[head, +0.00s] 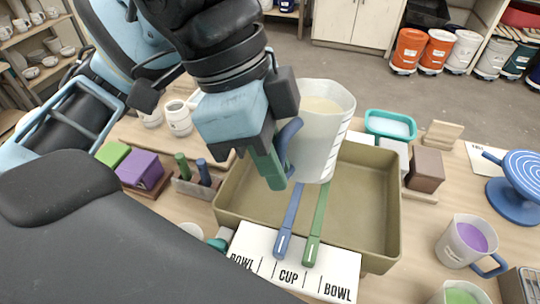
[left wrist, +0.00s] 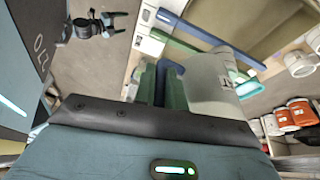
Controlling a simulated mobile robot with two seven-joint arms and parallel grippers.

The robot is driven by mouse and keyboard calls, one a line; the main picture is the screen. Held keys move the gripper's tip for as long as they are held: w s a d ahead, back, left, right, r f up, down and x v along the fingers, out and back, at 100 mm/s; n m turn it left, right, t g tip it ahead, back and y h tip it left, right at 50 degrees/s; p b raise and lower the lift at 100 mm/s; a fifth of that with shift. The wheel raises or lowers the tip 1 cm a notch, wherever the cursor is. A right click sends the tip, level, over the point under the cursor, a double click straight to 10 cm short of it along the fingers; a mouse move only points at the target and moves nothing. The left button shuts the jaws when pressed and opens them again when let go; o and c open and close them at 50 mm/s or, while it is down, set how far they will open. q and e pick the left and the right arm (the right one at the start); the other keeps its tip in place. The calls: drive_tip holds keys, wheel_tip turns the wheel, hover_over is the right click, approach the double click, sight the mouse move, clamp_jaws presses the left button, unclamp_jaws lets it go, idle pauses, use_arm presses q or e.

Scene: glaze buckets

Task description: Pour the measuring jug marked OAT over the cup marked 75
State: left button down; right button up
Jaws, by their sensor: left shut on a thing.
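A white measuring jug (head: 318,140) with a blue handle, tick marks and cream-coloured contents is held above an olive tray (head: 384,205). My left gripper (head: 280,165) is shut on its handle. The jug looks nearly upright, and its contents stay inside. It also shows in the left wrist view (left wrist: 207,84), beyond the gripper fingers (left wrist: 163,84). I cannot read OAT on it. I cannot make out a cup marked 75; the jug and arm hide part of the tray.
Blue (head: 291,222) and green (head: 318,222) handles cross the tray's front edge by a BOWL, CUP, BOWL card (head: 300,268). A jug with purple contents (head: 467,240) and a blue turntable (head: 520,185) stand right. Purple (head: 141,170) and green (head: 113,153) blocks lie left.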

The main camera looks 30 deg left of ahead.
use_arm(q)
drive_tip(key=shift+r, duration=0.4)
wheel_tip(320, 180, down, 2)
drive_tip(key=shift+f+g, duration=0.1)
drive_tip(key=shift+g, duration=0.2)
drive_tip(key=shift+f+g+b, duration=0.4)
drive_tip(key=shift+f, duration=1.15)
drive_tip(key=shift+s+r+g, duration=0.1)
drive_tip(key=shift+g, duration=0.3)
use_arm(e)
drive_tip(key=shift+s+f, duration=0.5)
